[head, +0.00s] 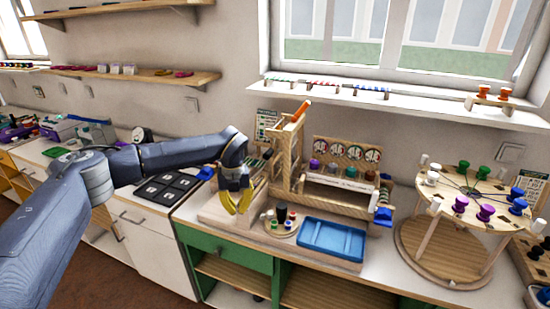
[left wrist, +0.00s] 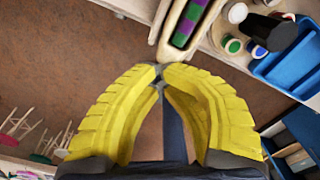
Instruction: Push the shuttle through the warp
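My left gripper (head: 240,211) is over the front left end of a light wooden stand (head: 213,212) on the counter. In the left wrist view its yellow fingers (left wrist: 160,72) meet at the tips, with nothing visible between them. Just beyond the tips is the rounded end of a narrow wooden piece (left wrist: 165,50) with green and purple bands inside, which may be the shuttle. I cannot tell whether the tips touch it. In the head view it cannot be made out, and no warp threads are distinct. My right gripper is not in view.
A blue tray (head: 333,237) and a small round board with pegs (head: 279,222) lie right of the gripper. A tall wooden frame with an orange bar (head: 300,111) stands behind. A round pegged stand (head: 470,190) is at right; dark tiles (head: 165,188) lie left.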

